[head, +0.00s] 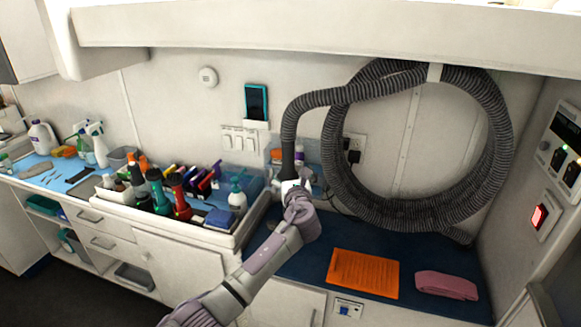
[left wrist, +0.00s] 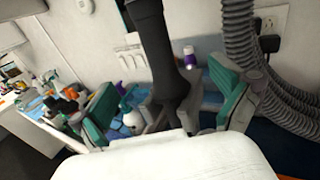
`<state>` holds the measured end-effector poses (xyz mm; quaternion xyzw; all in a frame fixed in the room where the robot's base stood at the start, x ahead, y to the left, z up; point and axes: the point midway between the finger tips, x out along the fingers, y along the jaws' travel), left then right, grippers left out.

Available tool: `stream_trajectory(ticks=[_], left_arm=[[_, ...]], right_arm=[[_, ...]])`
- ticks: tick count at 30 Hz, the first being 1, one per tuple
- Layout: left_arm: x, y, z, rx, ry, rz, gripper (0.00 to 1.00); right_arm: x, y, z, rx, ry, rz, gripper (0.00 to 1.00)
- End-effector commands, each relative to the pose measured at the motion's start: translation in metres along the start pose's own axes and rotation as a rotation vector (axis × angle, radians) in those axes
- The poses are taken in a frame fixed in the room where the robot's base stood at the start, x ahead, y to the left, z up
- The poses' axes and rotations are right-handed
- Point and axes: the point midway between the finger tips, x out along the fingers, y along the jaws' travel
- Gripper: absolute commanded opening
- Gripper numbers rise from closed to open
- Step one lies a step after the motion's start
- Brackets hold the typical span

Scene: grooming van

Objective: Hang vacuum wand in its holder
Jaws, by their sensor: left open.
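The black vacuum wand (head: 288,158) is upright at the end of the ribbed grey hose (head: 345,96), in front of the back wall. In the left wrist view the wand (left wrist: 157,45) comes down between my left gripper's spread teal-padded fingers and widens at its lower end. My left gripper (head: 292,186) is open at the wand's lower end, with visible gaps beside the wand. I cannot make out the wand's holder for certain; the gripper may hide it. My right gripper is not in view.
The hose hangs in a large coil on the wall. A caddy tray (head: 215,232) of bottles and brushes stands left of my left gripper. An overhead cabinet (head: 300,28) juts out above.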

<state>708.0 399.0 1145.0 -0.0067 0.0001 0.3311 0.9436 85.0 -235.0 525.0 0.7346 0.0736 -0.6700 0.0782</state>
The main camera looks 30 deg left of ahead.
Motion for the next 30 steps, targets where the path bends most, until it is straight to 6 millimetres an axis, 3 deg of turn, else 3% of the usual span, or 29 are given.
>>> stream_trajectory(ticks=[30], left_arm=[[-0.05,0.0,0.001,0.001,0.0,0.0,1.0]], right_arm=[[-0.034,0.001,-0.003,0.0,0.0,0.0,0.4]])
